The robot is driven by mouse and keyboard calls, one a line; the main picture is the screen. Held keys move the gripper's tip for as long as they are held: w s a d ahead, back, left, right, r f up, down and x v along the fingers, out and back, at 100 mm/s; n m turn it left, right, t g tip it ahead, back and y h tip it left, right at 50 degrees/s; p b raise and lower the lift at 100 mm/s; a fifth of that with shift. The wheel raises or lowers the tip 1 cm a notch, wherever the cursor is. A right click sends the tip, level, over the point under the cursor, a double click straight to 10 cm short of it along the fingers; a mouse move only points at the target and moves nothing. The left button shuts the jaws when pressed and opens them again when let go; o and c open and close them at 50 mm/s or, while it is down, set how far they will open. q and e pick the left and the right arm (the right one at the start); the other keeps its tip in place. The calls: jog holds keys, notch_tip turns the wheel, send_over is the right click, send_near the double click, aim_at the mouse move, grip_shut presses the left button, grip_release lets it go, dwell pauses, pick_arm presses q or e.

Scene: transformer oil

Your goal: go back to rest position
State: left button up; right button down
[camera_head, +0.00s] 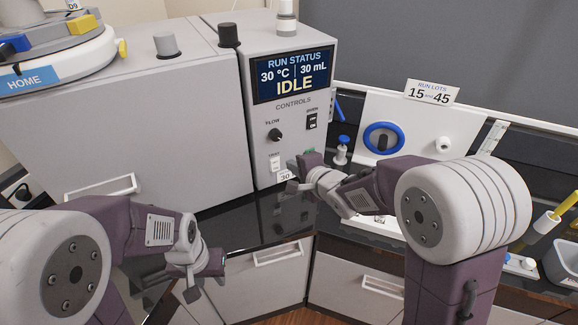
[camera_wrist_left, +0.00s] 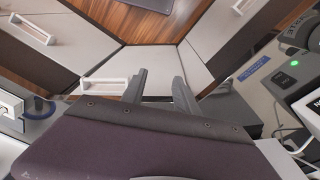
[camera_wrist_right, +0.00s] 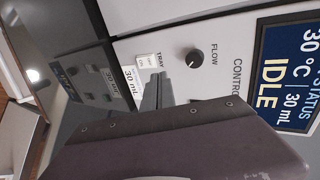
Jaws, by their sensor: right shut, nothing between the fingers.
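My left gripper (camera_head: 203,278) hangs low at the front left, over the dark counter edge by the drawers. In the left wrist view its two fingers (camera_wrist_left: 160,82) stand apart with nothing between them. My right gripper (camera_head: 294,177) is at the lower part of the control panel, close to the tray switch (camera_head: 275,164). In the right wrist view its fingers (camera_wrist_right: 156,92) are together and empty, just below that switch in the picture. I cannot tell whether they touch the panel.
The grey machine (camera_head: 220,110) shows IDLE on its screen (camera_head: 292,74). A white panel with a blue ring (camera_head: 384,139) stands right of it. A small blue-topped bottle (camera_head: 342,150) is near my right arm. White-fronted drawers (camera_head: 270,272) lie below the counter.

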jog(key=s+d+m+h, duration=0.2)
jog(key=s+d, duration=0.1)
jog(key=d, duration=0.5)
jog(key=s+d+f+n+g+h, duration=0.3)
jog(key=s+d+f+g, duration=0.1)
jog(key=s+d+f, duration=0.3)
jog(key=s+f+n+g, duration=0.3)
jog(key=s+n, duration=0.2)
jog(key=s, duration=0.2)
jog(key=s+f+n+g, duration=0.3)
jog(key=s+n, duration=0.3)
jog(key=s, duration=0.2)
jog(key=shift+s+n+g, duration=0.25)
jog(key=shift+n+g, duration=0.05)
